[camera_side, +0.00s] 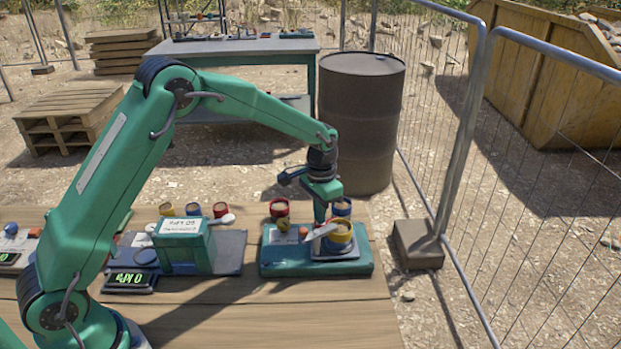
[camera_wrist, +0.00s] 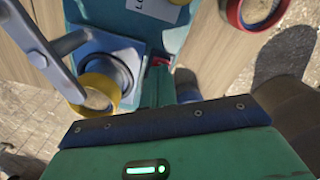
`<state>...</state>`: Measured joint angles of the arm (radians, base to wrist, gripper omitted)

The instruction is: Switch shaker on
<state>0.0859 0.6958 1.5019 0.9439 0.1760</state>
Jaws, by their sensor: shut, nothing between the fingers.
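The shaker is a green box-shaped base (camera_side: 275,264) at the front right of the wooden table in the side view. In the wrist view the yellow cup (camera_wrist: 100,92), the grey-blue lever (camera_wrist: 40,45) and a small red switch-like part (camera_wrist: 158,61) show. My gripper (camera_side: 320,218) points down over the shaker, just behind the lever, shut and empty. Whether it touches the shaker is unclear. The switch's position cannot be told.
A green box (camera_side: 183,247) and a scale display (camera_side: 128,279) are to the left. A dark barrel (camera_side: 362,120) and wire fence (camera_side: 468,130) stand beyond the table.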

